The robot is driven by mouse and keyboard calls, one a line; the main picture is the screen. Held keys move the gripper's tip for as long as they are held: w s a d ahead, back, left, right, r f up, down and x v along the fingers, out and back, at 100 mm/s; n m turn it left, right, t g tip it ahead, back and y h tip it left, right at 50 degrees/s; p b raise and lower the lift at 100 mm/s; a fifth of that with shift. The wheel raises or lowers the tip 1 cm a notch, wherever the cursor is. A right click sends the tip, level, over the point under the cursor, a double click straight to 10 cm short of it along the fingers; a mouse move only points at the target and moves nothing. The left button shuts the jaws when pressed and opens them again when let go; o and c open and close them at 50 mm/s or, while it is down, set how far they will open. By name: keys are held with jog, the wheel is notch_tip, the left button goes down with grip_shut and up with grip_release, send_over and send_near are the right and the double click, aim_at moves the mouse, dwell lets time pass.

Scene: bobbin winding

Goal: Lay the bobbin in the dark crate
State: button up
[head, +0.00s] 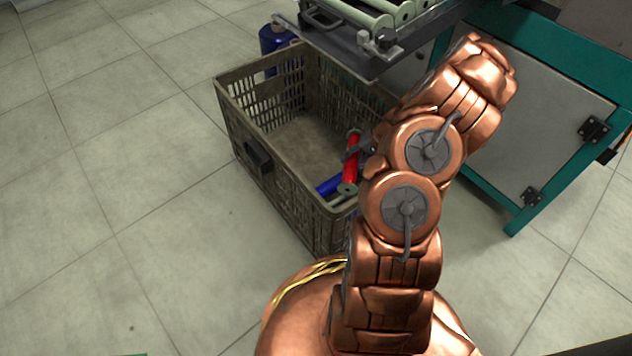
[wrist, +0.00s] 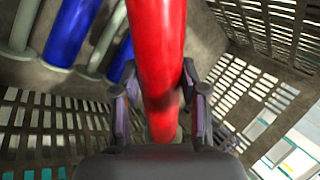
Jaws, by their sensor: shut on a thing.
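A red bobbin (head: 351,160) with pale green ends is in my gripper (head: 352,152), inside the dark crate (head: 290,195). In the wrist view the red bobbin (wrist: 158,60) runs between the two fingers of my gripper (wrist: 158,98), which are shut on it. The crate's slatted walls (wrist: 45,125) surround the gripper there. Blue bobbins lie on the crate floor; one blue bobbin (wrist: 73,30) shows at the upper left of the wrist view, apart from the red one. My arm hides the crate's right part in the head view.
A blue bobbin (head: 328,187) lies at the crate's near end. A tray of pale rollers (head: 362,14) on a teal-framed machine (head: 520,110) overhangs the crate's back right. A blue container (head: 277,40) stands behind the crate. The tiled floor (head: 110,200) at left is clear.

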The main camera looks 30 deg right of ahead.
aim_at(350, 164)
jog(key=f, duration=0.1)
jog(key=w+f+b, duration=0.1)
jog(key=f, duration=0.1)
jog(key=shift+b, duration=0.3)
notch_tip(350, 164, down, 10)
jog(key=b, duration=0.4)
jog(key=shift+a+r+b, duration=0.1)
jog(key=shift+r+b, duration=0.15)
jog(key=shift+b, duration=0.1)
jog(key=shift+f, duration=0.6)
